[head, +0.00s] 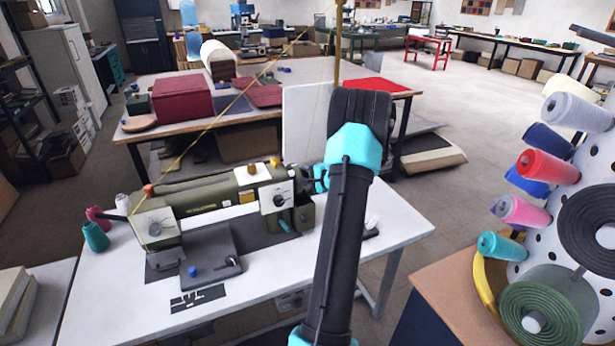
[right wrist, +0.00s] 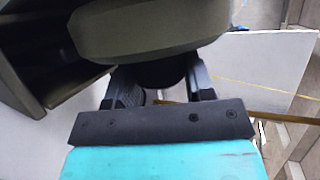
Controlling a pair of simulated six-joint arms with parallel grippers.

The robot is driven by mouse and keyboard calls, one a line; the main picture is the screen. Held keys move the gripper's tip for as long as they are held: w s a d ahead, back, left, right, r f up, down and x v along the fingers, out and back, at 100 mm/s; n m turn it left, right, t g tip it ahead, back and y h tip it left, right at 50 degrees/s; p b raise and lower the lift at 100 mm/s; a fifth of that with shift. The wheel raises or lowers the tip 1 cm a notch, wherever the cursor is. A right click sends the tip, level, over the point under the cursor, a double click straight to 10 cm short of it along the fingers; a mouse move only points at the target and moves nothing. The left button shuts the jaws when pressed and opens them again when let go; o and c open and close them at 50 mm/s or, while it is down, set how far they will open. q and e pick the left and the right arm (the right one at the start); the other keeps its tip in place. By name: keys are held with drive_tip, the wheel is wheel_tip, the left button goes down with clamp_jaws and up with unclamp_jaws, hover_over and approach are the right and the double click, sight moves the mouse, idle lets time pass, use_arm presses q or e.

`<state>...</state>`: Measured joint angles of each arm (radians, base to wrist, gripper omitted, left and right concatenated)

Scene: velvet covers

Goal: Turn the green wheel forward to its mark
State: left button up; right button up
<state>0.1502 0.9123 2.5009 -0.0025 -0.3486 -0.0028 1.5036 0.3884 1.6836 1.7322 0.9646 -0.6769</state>
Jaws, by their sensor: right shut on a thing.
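The olive-green sewing machine (head: 220,205) stands on a white table, with a pale dial panel at its right end. In the right wrist view a rounded olive-green part, apparently the wheel (right wrist: 150,35), crosses the top of the picture. My right gripper (right wrist: 160,78) reaches up to it, its two fingers on either side of a dark part just under the olive rim. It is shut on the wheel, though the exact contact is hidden. In the head view my right gripper (head: 318,177) is at the machine's right end and hides the wheel. I cannot make out the mark. My left gripper is out of view.
Coloured thread cones (head: 96,237) stand left of the machine. The white table (head: 395,225) is mostly clear at its right side. A perforated rack with spools (head: 548,166) stands at the right. A work table with a red box (head: 182,97) is behind.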

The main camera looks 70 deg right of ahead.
drive_tip(key=n+t+h, duration=0.1)
drive_tip(key=t, duration=0.1)
drive_tip(key=n+t+h, duration=0.1)
drive_tip(key=t, duration=0.1)
drive_tip(key=shift+f+h, duration=0.2)
drive_tip(key=shift+h, duration=0.1)
drive_tip(key=shift+t, duration=0.3)
drive_tip(key=o, duration=0.9)
drive_tip(key=v, duration=1.7)
drive_tip(key=shift+s+a, duration=0.15)
drive_tip(key=shift+s, duration=0.05)
